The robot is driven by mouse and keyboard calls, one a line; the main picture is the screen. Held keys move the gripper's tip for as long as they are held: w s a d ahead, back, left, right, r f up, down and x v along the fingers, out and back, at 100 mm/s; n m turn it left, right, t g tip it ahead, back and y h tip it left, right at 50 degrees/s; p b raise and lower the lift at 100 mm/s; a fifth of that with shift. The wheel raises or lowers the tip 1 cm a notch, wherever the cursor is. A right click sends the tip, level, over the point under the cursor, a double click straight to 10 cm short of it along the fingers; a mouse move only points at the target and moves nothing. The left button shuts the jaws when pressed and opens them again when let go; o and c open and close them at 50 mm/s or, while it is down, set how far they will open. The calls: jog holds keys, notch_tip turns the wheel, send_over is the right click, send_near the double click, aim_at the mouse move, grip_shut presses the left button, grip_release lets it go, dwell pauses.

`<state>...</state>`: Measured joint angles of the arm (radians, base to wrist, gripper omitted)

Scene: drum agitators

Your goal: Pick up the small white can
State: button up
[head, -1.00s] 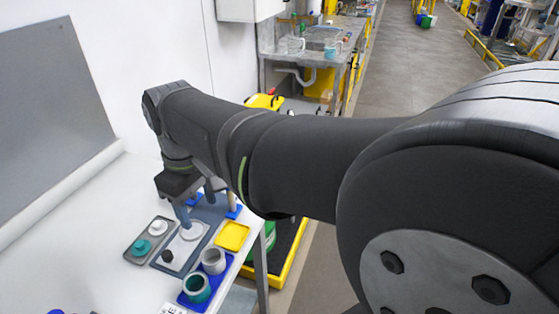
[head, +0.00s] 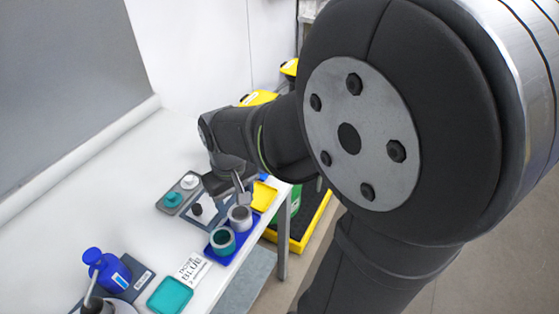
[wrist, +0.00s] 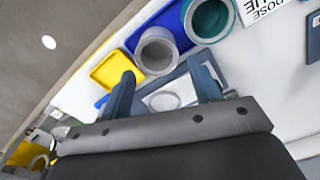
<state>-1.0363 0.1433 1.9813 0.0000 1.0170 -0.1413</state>
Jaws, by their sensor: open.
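The small white can (head: 240,217), pale grey-white and open at the top, stands upright on a blue tray (head: 240,252) beside a teal-filled can (head: 222,241). My gripper (head: 243,190) is open and empty, just behind and above the white can. In the wrist view the white can (wrist: 156,52) shows just beyond my fingertips (wrist: 162,70), roughly between their lines. I see no contact; the exact height gap cannot be told. The teal can (wrist: 210,18) is close to its right.
A yellow tray (head: 264,196) lies near the table's edge. A grey-blue tray with a black knob (head: 197,209) and a grey tray with teal and white lids (head: 172,200) lie left. A sign (head: 190,268), teal tray (head: 170,295) and blue bottle (head: 105,268) are nearer.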

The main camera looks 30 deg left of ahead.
aim_at(240, 214)
jog(key=shift+d+f, duration=0.15)
jog(key=shift+f, duration=1.2)
jog(key=shift+d+f, duration=0.1)
jog(key=shift+f, duration=1.2)
jog(key=c, duration=0.7)
